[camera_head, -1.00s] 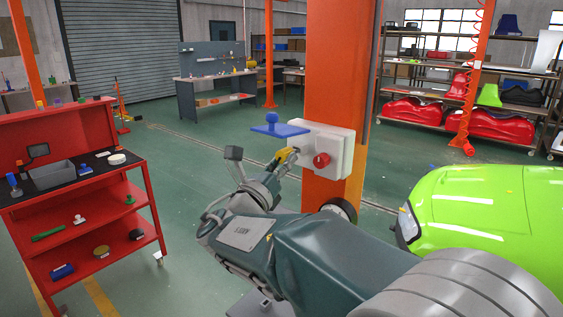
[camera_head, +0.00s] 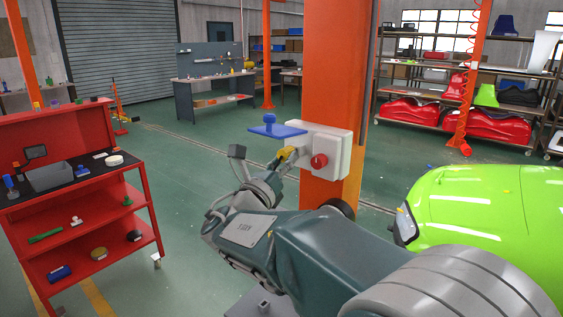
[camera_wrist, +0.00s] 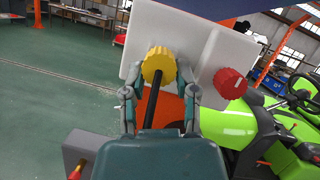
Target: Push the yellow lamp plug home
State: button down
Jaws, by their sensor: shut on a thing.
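The yellow plug (camera_wrist: 158,66) is at the face of a white box (camera_wrist: 205,65) in the wrist view, with a black cable running back from it. In the head view the yellow plug (camera_head: 286,153) is partly hidden by my gripper (camera_head: 285,162), and the white box (camera_head: 330,143) is fixed to an orange post. My gripper (camera_wrist: 160,88) is shut on the plug, one finger at each side. A red knob (camera_wrist: 230,83) sits on the box to the right of the plug. How deep the plug sits in the box cannot be seen.
A blue plate with a knob (camera_head: 276,130) is on top of the box. A red cart (camera_head: 85,205) with tools stands at left. A green car (camera_head: 490,205) stands at right. Green floor lies open behind the post (camera_head: 330,90).

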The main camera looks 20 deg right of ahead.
jog(key=shift+w+d, duration=0.3)
jog(key=shift+d, duration=0.1)
jog(key=shift+c, duration=1.5)
grip_release()
jog(key=v, duration=1.2)
jog(key=s+d+f+m+g+y, duration=0.5)
jog(key=s+d+f+m+g, duration=0.45)
jog(key=s+d+m, duration=0.35)
jog(key=s+a+f+m+y, duration=0.2)
jog(key=s+a+m+y, duration=0.1)
jog(key=m, duration=0.6)
jog(key=s+a+f+m+y, duration=0.3)
jog(key=s+a+m+y, duration=0.1)
jog(key=m+y, duration=0.4)
jog(key=shift+s+m, duration=0.4)
jog(key=shift+s, duration=0.1)
